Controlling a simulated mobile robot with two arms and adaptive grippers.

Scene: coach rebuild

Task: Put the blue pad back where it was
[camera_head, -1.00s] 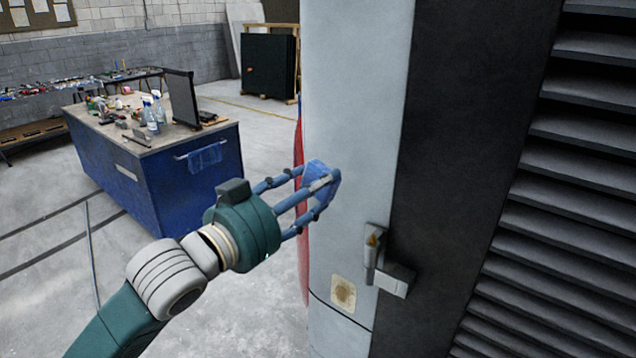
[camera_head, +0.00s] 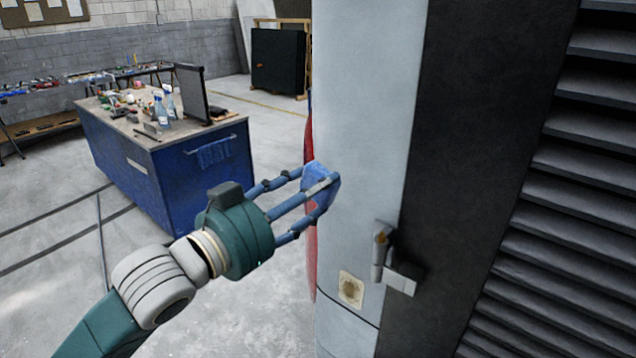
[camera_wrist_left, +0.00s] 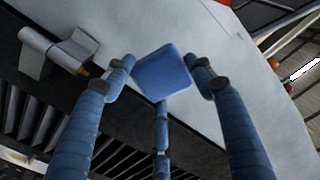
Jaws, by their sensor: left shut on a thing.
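The blue pad (camera_head: 324,181) is held in the fingers of my left gripper (camera_head: 318,188), close in front of the pale grey panel (camera_head: 365,120). The left wrist view shows the pad (camera_wrist_left: 163,73) between the fingertips of my left gripper (camera_wrist_left: 163,80), with the panel behind it. I cannot tell whether the pad touches the panel. A small square brownish patch (camera_head: 351,289) is on the panel, below the gripper. My right gripper is not in view.
A metal latch (camera_head: 388,262) sticks out beside the patch. Black slats (camera_head: 560,200) fill the right side. A blue workbench (camera_head: 165,175) with bottles and tools on top and a blue cloth (camera_head: 214,152) on its rail stands at the left. Grey floor lies between.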

